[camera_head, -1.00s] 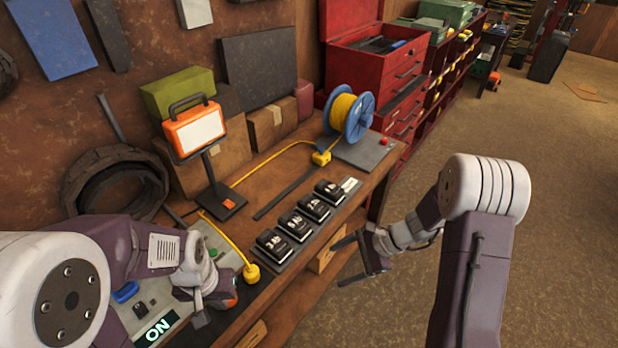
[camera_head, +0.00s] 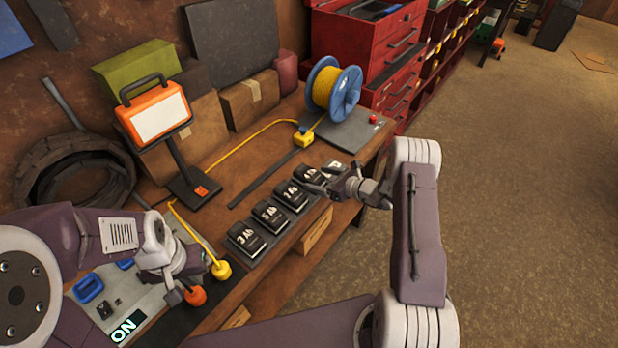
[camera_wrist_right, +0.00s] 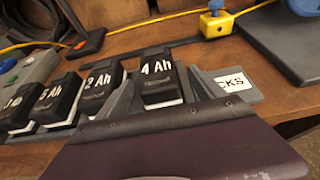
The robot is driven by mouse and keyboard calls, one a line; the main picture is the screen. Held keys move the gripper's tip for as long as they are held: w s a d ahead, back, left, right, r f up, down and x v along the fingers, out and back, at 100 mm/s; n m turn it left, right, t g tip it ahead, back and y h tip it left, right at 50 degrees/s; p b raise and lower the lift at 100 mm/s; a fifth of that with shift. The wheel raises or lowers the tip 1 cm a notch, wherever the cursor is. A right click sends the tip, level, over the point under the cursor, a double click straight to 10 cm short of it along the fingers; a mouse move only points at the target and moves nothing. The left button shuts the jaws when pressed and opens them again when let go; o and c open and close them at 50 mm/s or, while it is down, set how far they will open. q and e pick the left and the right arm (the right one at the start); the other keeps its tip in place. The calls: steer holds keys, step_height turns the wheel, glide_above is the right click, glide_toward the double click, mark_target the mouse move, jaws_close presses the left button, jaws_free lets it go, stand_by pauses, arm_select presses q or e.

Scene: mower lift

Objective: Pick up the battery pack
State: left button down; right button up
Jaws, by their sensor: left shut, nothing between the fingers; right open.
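Several black battery packs stand in a row on a dark rack along the workbench. The pack marked 4 Ah (camera_head: 308,173) is at the far end, and it also shows in the right wrist view (camera_wrist_right: 160,76). Nearer me are the 2 Ah pack (camera_head: 292,195), 5 Ah pack (camera_head: 270,215) and 3 Ah pack (camera_head: 247,236). My right gripper (camera_head: 316,181) is open at the 4 Ah pack, with its grey fingers on either side of it in the wrist view. Contact cannot be told. My left gripper (camera_head: 182,284) is shut and empty beside an orange knob.
A control panel (camera_head: 125,283) with an "ON" display lies under my left arm. A lamp (camera_head: 159,115), a blue reel (camera_head: 333,88) with yellow cable and a yellow plug (camera_head: 303,138) stand farther back. A red tool chest (camera_head: 385,60) stands behind. Open floor lies to the right.

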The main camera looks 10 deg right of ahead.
mark_target(309, 172)
steer(key=p+x, duration=0.1)
steer(key=x, duration=0.3)
steer(key=shift+a+r, duration=0.1)
steer(key=shift+a, duration=0.15)
steer(key=shift+w+a+f, duration=0.1)
steer(key=shift+w+f, duration=0.1)
steer(key=shift+w, duration=0.05)
steer(key=shift+s+r, duration=0.1)
steer(key=c, duration=0.9)
jaws_close()
step_height(309, 172, up, 4)
steer(key=shift+b, duration=0.45)
steer(key=a+r+b+v, duration=0.1)
steer(key=r+v, duration=0.1)
steer(key=v, duration=1.1)
steer(key=shift+d, duration=0.2)
